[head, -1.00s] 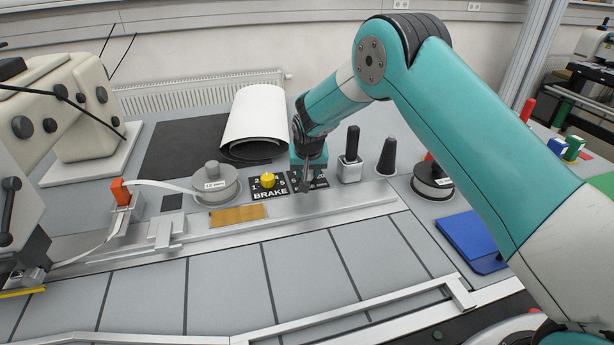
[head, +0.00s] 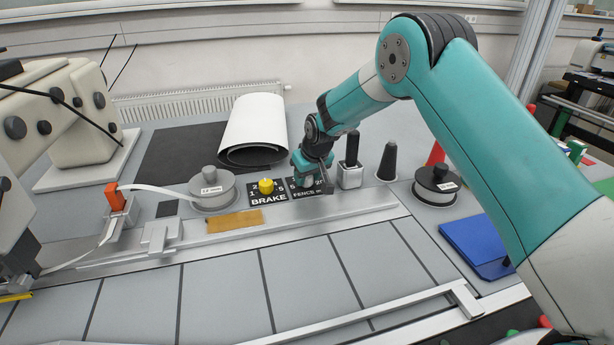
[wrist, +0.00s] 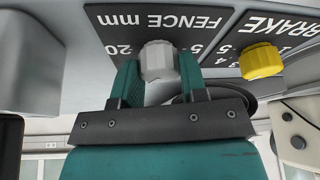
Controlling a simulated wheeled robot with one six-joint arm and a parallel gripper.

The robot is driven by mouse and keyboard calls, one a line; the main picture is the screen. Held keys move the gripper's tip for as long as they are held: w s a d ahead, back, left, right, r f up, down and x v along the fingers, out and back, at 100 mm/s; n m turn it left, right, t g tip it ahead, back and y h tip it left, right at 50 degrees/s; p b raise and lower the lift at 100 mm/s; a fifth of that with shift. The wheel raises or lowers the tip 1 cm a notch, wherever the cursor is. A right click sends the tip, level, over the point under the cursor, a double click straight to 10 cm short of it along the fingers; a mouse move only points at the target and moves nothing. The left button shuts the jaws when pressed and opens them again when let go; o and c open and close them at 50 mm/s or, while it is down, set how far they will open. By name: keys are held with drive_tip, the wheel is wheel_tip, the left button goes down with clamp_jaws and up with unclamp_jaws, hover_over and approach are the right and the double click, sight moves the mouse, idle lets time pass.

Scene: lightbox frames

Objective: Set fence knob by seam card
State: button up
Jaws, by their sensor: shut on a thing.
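The fence knob (wrist: 158,60) is a light grey, faceted knob on the black FENCE mm dial plate (wrist: 160,20), upside down in the wrist view. My gripper (wrist: 158,84) is shut on the fence knob, one teal finger on each side. In the head view my gripper (head: 304,178) covers the knob and part of the plate, so the setting cannot be read. A tan card-like strip (head: 235,221) lies on the metal rail at the left; I cannot tell whether it is the seam card.
The BRAKE plate (head: 268,200) with its yellow knob (head: 266,187) sits just left of the fence plate. A metal holder (head: 350,177) with a black handle and a dark cone (head: 387,162) stand close on the right. A tape reel (head: 213,189) stands farther left.

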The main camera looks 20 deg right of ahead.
drive_tip(key=o, duration=0.9)
drive_tip(key=shift+r, duration=0.1)
drive_tip(key=b+v, duration=0.3)
drive_tip(key=v, duration=1.4)
drive_tip(key=shift+s, duration=0.15)
drive_tip(key=shift+r, duration=0.1)
drive_tip(key=s+a+n+g+y, duration=0.1)
drive_tip(key=s+a+n+g, duration=0.1)
drive_tip(key=s, duration=1.6)
drive_tip(key=s+a+n+g+y, duration=0.2)
drive_tip(key=s+a, duration=0.2)
drive_tip(key=s, duration=1.5)
drive_tip(key=shift+a+r, duration=0.2)
drive_tip(key=shift+r, duration=0.05)
